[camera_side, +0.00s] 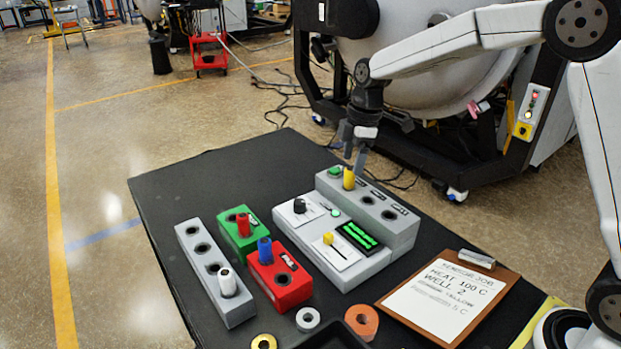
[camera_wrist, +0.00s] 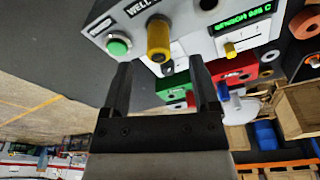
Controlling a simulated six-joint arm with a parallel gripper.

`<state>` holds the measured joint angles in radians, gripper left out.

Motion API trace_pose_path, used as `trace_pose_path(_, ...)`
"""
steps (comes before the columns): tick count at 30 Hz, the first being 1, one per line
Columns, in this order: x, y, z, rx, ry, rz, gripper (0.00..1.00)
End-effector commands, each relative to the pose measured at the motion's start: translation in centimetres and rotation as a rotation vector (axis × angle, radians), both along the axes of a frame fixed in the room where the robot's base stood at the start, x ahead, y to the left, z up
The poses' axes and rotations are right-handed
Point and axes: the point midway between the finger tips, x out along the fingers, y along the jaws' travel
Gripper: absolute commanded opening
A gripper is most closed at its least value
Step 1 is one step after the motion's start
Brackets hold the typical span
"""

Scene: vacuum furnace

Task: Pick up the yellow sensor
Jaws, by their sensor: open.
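The yellow sensor (camera_side: 348,178) stands upright in the leftmost well of the raised back part of the grey heater unit (camera_side: 400,238), beside a green button (camera_side: 335,171). In the wrist view the yellow sensor (camera_wrist: 159,42) shows just beyond the fingertips, between their lines. My gripper (camera_side: 355,160) is open and empty, fingers pointing down close above the sensor. In the wrist view my gripper (camera_wrist: 161,75) has its two fingers well apart. I cannot tell whether either finger touches the sensor.
Left of the unit are a green block (camera_side: 238,241) with a red sensor, a red block (camera_side: 290,284) with a blue sensor, and a grey rack (camera_side: 190,254) with a white sensor. A clipboard (camera_side: 490,320) and rings lie in front. The black table's back left is clear.

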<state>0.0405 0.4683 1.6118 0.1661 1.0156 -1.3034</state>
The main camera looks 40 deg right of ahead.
Motion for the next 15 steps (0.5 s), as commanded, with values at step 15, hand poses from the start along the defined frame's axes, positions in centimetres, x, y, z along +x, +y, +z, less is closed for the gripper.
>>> trace_pose_path(15,0.4,0.6,-4.6,0.0,0.002,0.0,0.78)
